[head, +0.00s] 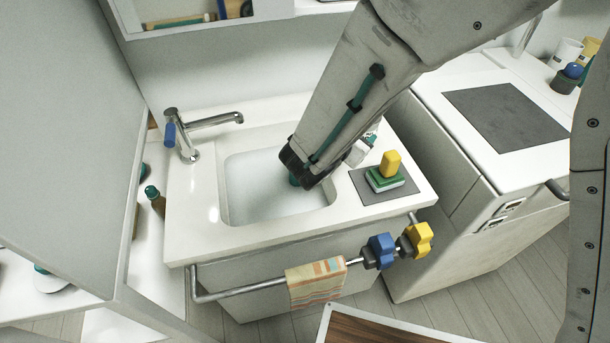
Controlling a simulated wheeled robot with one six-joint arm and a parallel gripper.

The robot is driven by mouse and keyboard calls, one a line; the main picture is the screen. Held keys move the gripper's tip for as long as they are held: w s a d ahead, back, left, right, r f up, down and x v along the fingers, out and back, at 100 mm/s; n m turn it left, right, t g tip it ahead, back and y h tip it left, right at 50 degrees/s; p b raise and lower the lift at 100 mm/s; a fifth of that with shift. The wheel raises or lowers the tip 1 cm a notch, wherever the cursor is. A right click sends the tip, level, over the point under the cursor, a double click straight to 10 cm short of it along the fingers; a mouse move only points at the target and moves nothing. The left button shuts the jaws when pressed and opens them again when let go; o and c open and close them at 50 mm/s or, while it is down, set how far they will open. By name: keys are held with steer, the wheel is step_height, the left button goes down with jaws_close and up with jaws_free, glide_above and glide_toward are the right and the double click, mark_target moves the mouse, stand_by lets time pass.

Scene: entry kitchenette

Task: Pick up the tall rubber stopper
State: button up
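My arm reaches down from the upper right across the sink basin (255,195), and its dark end hangs over the basin's right part. My gripper's fingers are not visible; the arm hides that area. I cannot make out a tall rubber stopper with certainty. A small teal piece shows just under the dark arm end over the basin; I cannot tell whether it is a separate thing or part of my arm. A small pale object (358,153) shows partly behind the arm at the basin's right edge, too hidden to name.
A yellow block on a green-and-white pad (387,178) stands on a grey mat (366,195) right of the basin. The faucet (190,140) is at the left. A rail (240,291) with a striped towel (316,284) and blue and yellow knobs (381,251) runs along the front.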

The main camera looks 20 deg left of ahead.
steer(key=s+a+f+n+y, duration=0.3)
steer(key=a+f+n, duration=0.15)
steer(key=a, duration=0.25)
steer(key=s+a+f+n+y, duration=0.3)
steer(key=a+f+n, duration=0.1)
steer(key=a+f, duration=0.2)
steer(key=x, duration=0.7)
steer(key=shift+w+a, duration=0.25)
steer(key=shift+w, duration=0.05)
jaws_close()
